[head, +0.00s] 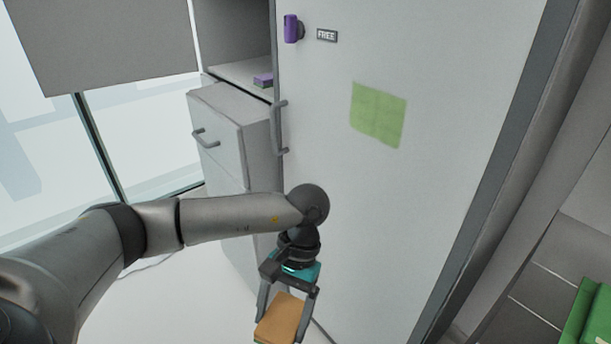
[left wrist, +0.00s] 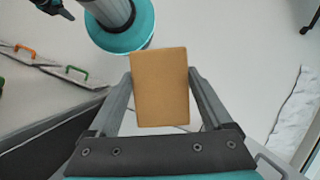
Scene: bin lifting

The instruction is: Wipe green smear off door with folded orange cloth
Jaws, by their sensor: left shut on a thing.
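The folded orange cloth (head: 281,318) is held between the fingers of my left gripper (head: 286,306), low in the head view and in front of the door's lower part. In the left wrist view the cloth (left wrist: 160,88) shows as a flat orange-brown rectangle between the fingertips of the left gripper (left wrist: 162,92). The green smear (head: 378,114) is a squarish light-green patch on the white door (head: 340,190). It lies above and to the right of the gripper, and the cloth is apart from it.
The door has a grey handle (head: 281,128), a purple item (head: 291,28) and a "FREE" sign (head: 327,35). A drawer cabinet (head: 222,130) stands left of it, with a purple object (head: 263,80) on the shelf above. A green object (head: 590,315) is at the lower right.

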